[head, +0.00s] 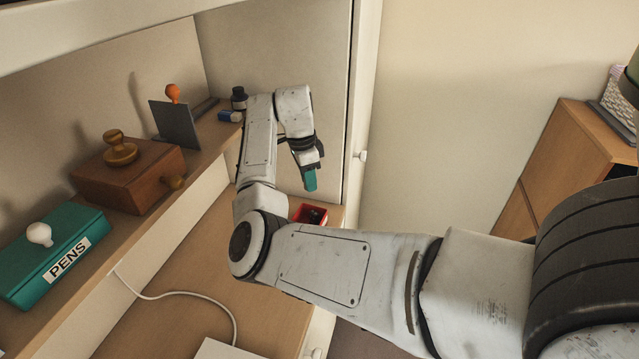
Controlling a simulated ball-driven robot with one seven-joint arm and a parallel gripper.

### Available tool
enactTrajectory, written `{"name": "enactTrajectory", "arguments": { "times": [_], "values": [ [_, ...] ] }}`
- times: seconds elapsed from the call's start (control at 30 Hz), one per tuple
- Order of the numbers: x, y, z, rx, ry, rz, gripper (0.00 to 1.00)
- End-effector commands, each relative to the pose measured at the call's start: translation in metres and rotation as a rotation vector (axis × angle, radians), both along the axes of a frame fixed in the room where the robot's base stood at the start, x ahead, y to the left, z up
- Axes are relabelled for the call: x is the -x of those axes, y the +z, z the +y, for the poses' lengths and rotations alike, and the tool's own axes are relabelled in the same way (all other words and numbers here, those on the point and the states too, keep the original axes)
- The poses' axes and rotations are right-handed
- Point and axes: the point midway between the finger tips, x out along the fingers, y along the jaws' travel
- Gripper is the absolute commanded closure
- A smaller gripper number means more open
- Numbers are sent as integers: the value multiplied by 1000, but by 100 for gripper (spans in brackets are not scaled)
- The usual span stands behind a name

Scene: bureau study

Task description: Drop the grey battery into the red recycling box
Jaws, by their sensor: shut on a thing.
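My gripper (309,178) points down at the far end of the desk, above the red recycling box (297,213) and apart from it. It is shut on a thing. A teal piece shows at its tip, and I cannot tell whether this is a finger or the held thing. I cannot make out the grey battery anywhere. The red box is small and open on top, with something dark inside, and my forearm hides its near part.
The shelf on the left holds a teal PENS box (50,258), a wooden box (128,175), a dark grey plate (175,124), a blue-and-white block (229,117) and a dark bottle (239,98). A white cable (185,293) lies on the desk (160,325). A cabinet panel (330,100) stands close behind my gripper.

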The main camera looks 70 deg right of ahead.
Motion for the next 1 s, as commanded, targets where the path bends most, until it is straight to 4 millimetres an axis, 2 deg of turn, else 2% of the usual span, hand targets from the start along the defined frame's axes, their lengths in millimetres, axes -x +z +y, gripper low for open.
{"name": "enactTrajectory", "arguments": {
  "times": [0.17,0.37,0.7,1.0],
  "values": [
    [-5,-1,-1,3,-16,1,100],
    [-4,-13,-1,1,-15,2,100],
    [-4,-54,-1,3,-15,0,100],
    [-4,-59,-1,4,-15,1,100]
  ]
}}
